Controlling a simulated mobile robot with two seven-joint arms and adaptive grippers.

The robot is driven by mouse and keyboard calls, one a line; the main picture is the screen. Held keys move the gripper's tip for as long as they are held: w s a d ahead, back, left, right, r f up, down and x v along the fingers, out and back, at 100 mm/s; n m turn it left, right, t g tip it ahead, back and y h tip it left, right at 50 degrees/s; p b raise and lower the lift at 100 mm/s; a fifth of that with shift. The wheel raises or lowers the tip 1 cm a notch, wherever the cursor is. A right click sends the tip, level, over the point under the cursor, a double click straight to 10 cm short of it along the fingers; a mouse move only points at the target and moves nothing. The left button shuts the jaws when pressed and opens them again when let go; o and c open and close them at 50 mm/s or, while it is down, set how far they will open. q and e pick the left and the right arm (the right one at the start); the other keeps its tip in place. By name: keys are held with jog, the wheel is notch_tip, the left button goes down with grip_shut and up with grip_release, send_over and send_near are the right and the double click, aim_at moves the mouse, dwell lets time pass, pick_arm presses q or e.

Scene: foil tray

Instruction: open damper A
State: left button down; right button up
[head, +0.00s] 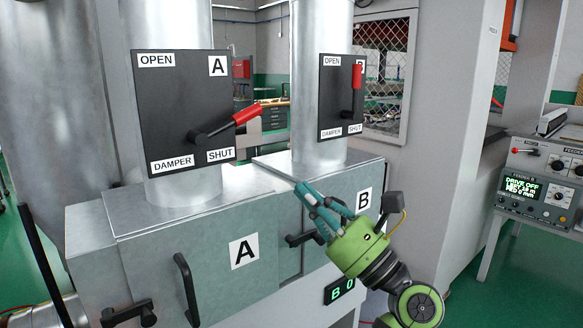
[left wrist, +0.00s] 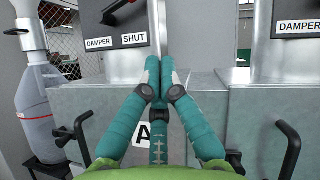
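The damper A panel (head: 165,95) is a black plate on the left silver duct. Its lever (head: 236,117) has a red grip and points right and slightly up, between the A and SHUT labels. My right gripper is not seen.
The damper B panel (head: 335,85) is on the right duct (head: 315,150), its red-gripped lever (head: 356,85) upright. Grey boxes marked A (head: 200,245) and B (head: 365,180) carry dark handles (head: 186,288). A control console (head: 540,180) stands at the right.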

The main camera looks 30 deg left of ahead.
aim_at(227, 122)
pick_arm(q)
jog(key=a+r+p, duration=0.6)
jog(key=a+r, duration=0.2)
jog(key=shift+w+a+r+p, duration=0.15)
jog(key=shift+a+r+p, duration=0.05)
jog(key=shift+a+p, duration=0.15)
jog(key=shift+a, duration=0.1)
